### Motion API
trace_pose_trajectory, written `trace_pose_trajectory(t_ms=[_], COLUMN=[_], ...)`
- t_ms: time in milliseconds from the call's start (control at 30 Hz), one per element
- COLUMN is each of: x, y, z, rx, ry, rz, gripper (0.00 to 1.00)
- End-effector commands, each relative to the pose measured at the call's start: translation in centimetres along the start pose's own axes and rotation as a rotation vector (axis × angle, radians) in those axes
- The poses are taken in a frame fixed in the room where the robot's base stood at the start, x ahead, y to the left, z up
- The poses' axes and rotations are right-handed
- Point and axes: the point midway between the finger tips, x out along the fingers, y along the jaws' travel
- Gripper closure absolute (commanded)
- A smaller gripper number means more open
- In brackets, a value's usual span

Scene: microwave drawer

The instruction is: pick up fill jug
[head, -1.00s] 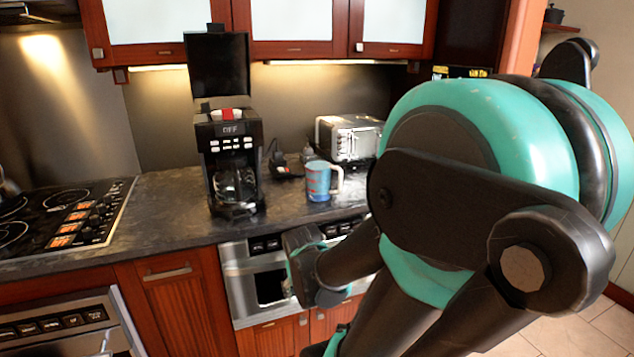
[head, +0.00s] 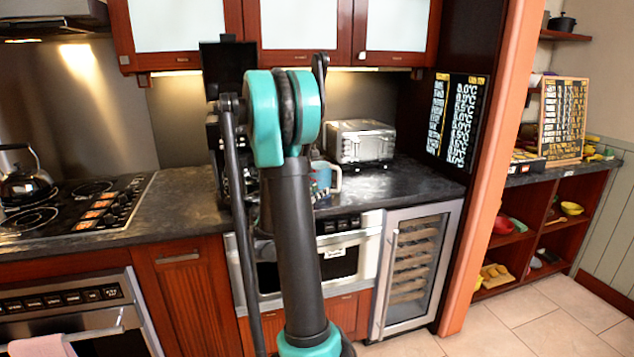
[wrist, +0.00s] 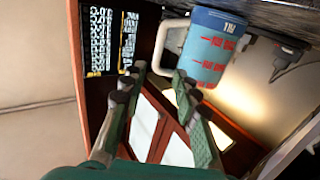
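The fill jug (head: 325,179) stands on the dark counter, partly hidden behind my arm in the head view. It is blue with a pale handle. In the wrist view the jug (wrist: 207,48) shows at the upper right, rotated in the picture, with red markings and the word "FILL". Its pale handle lies just beyond my fingertips. My gripper (wrist: 158,82) is open, with an empty gap between its two fingers. I cannot tell whether the right finger touches the jug. In the head view my gripper is hidden by my arm.
A silver toaster (head: 362,142) stands right of the jug. The coffee maker (head: 213,135) is left of it, mostly behind my arm. The microwave drawer (head: 340,262) and wine cooler (head: 415,268) are below the counter (head: 425,182). Cabinets (head: 305,30) hang above.

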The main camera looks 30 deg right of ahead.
Motion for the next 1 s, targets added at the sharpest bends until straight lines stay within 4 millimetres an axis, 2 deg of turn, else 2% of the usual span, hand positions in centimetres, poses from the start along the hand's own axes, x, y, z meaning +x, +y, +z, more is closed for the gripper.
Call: trace_pose_trajectory(t_ms=[500, 633, 867, 1000], x=[9.5, 11.2, 12.2, 13.7], y=[0.2, 0.1, 0.1, 0.3], z=[0.0, 0.0, 0.0, 0.0], rx=[0.0, 0.0, 0.0, 0.0], ry=[-0.001, -0.001, -0.001, -0.001], rz=[0.004, 0.002, 0.002, 0.003], gripper=[0.7, 0.7, 0.7, 0.7])
